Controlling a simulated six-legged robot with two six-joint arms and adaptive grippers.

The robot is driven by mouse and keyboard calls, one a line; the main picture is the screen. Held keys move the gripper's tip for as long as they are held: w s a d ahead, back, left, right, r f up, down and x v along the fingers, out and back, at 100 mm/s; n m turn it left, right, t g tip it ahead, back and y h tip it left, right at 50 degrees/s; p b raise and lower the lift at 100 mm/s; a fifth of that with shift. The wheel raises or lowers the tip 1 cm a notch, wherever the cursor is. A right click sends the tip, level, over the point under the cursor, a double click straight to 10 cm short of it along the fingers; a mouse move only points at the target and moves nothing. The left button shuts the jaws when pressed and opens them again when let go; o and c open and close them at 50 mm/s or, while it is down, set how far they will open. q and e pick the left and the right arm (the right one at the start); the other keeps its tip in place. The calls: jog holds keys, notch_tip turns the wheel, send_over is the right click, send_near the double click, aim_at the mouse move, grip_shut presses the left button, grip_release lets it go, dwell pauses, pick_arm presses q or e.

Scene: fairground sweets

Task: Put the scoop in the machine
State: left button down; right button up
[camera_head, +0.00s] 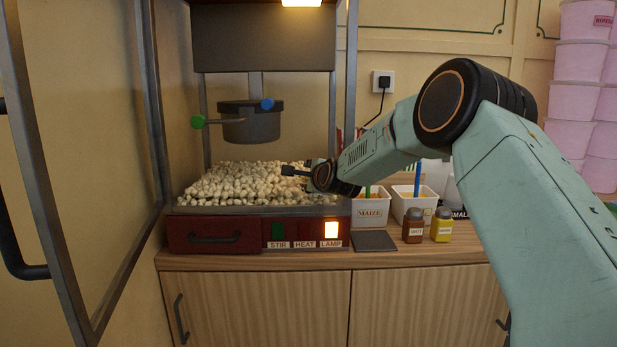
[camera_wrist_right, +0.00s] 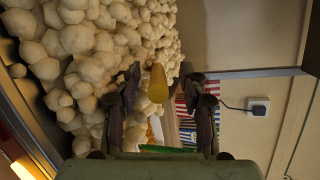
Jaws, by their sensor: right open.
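The popcorn machine (camera_head: 263,38) stands on the counter, with a heap of popcorn (camera_head: 235,184) on its floor and a kettle (camera_head: 250,124) hanging above. My right gripper (camera_head: 292,172) reaches in from the right, low over the right part of the popcorn. In the right wrist view its two fingers are apart, beside the popcorn (camera_wrist_right: 95,60). A yellowish, rounded thing (camera_wrist_right: 158,83) shows between the fingers; it may be the scoop's handle, but I cannot tell, nor whether it touches them. No scoop shows clearly in the head view. My left gripper is not in view.
The machine's framed glass door (camera_head: 148,100) stands open on the left. Right of the machine are a white maize tub (camera_head: 371,210), a second tub (camera_head: 414,204), a brown jar (camera_head: 413,226) and a yellow jar (camera_head: 442,226). Pink tubs (camera_head: 572,102) are stacked at far right.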

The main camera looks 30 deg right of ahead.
jog(key=shift+s, duration=0.15)
jog(key=v, duration=1.1)
jog(key=shift+s, duration=0.4)
jog(key=shift+r, duration=0.15)
